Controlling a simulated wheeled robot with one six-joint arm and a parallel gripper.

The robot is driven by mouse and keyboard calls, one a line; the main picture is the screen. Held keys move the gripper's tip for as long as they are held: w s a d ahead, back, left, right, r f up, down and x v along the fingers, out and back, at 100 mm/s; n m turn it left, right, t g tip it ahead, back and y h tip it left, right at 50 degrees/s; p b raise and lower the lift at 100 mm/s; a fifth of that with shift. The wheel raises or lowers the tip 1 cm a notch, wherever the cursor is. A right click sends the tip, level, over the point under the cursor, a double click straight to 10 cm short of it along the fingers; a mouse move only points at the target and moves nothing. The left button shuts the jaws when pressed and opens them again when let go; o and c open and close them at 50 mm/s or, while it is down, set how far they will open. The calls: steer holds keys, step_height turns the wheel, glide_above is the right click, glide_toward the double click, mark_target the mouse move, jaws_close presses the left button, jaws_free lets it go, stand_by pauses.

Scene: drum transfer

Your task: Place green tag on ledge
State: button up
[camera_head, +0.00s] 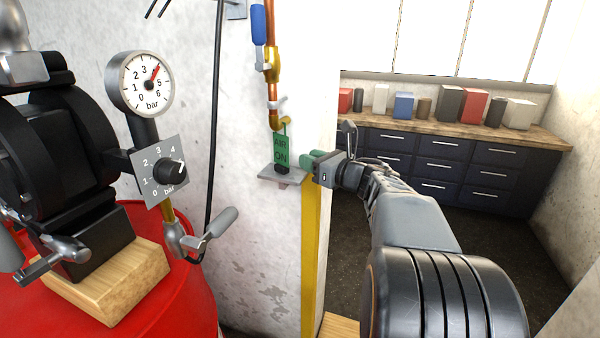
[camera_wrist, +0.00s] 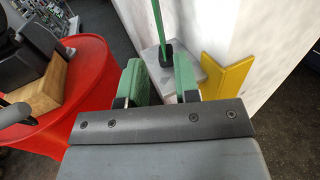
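The green tag (camera_head: 281,149), marked "AIR ON", stands upright with its black foot on the small grey ledge (camera_head: 266,174) on the wall. In the wrist view the tag (camera_wrist: 158,25) shows edge-on as a thin green strip, and its foot rests on the ledge (camera_wrist: 212,68). My gripper (camera_head: 308,160) is just right of the tag, at about the ledge's height. In the wrist view its two green fingers (camera_wrist: 157,65) are spread with an empty gap between them. The tag's foot is just beyond the fingertips, and I see no grip on it.
A copper pipe with a blue-handled valve (camera_head: 259,26) runs down above the tag, with a small brass hook (camera_head: 286,120) near the tag's top. A red drum (camera_head: 180,262) with a gauge (camera_head: 146,84) stands left. A yellow strip (camera_head: 313,235) edges the wall below my gripper.

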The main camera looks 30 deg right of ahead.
steer(key=s+a+f+n+g+h, duration=0.3)
steer(key=s+a+f+n+g, duration=0.3)
steer(key=n, duration=1)
steer(key=s+a+f+n+g+h, duration=0.3)
steer(key=s+a+f+n+g, duration=0.4)
steer(key=s+f+n, duration=0.6)
step_height(320, 180, down, 2)
steer(key=a+n, duration=0.2)
steer(key=n, duration=0.1)
steer(key=shift+s+a+f+g, duration=0.2)
steer(key=shift+s+a+g, duration=0.05)
steer(key=shift+a+g, duration=0.1)
step_height(320, 180, up, 4)
steer(key=p, duration=0.3)
